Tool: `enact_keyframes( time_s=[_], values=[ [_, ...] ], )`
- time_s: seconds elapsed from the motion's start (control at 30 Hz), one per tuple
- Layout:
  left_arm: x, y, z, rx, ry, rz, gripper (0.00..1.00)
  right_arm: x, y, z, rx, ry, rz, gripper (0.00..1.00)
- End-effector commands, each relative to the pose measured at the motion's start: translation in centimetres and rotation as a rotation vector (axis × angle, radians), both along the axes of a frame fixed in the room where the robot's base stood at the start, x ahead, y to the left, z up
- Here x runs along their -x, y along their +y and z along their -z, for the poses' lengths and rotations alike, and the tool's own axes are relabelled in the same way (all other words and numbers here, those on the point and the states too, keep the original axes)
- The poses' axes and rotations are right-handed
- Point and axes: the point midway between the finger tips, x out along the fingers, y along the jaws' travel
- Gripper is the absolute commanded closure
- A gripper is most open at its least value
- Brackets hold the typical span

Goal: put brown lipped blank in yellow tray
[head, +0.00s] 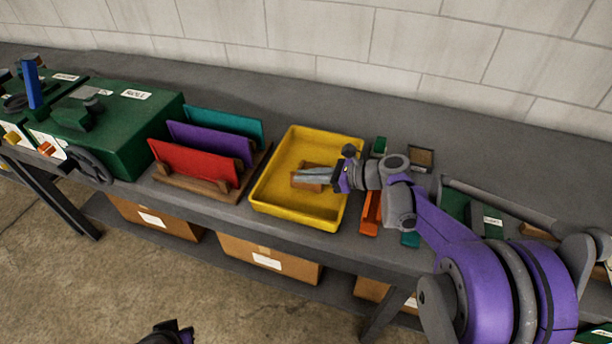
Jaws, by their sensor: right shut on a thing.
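The yellow tray (262,198) stands on the grey bench near the middle of the head view. My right gripper (308,174) reaches in over the tray from the right, shut on the brown lipped blank (307,187). The blank is within the tray's outline; I cannot tell whether it touches the tray floor. The fingers cover part of it. A dark and purple part of what looks like my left gripper (172,333) shows at the bottom edge; its fingers cannot be made out.
Left of the tray, a wooden rack (202,190) holds red, purple and teal sheets. A green machine (140,130) stands farther left. Right of the tray lie an orange piece (370,215), a small green piece (379,146) and a brown-topped square piece (421,157). Bench space behind the tray is clear.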

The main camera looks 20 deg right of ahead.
Motion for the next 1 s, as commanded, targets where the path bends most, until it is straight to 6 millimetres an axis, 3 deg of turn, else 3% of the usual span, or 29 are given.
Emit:
enact_keyframes(
  time_s=[0.3,0.33,0.5,0.83,1.0],
  values=[
    [0.0,0.0,0.2,0.000,0.001,0.000,1.00,0.0,0.0,0.3,0.000,0.000,0.000,1.00],
    [0.0,0.0,0.3,0.000,0.001,0.000,1.00,0.0,0.0,0.3,0.000,0.000,0.000,0.87],
    [0.0,0.0,0.2,0.000,0.001,0.000,1.00,0.0,0.0,0.2,0.000,0.000,0.000,0.58],
    [0.0,0.0,-0.1,0.000,0.000,0.000,1.00,0.0,0.0,-0.1,0.000,0.000,0.000,0.58],
    [0.0,0.0,0.1,0.000,0.000,0.000,1.00,1.1,-1.8,-0.8,0.001,0.001,0.004,0.58]
  ],
)
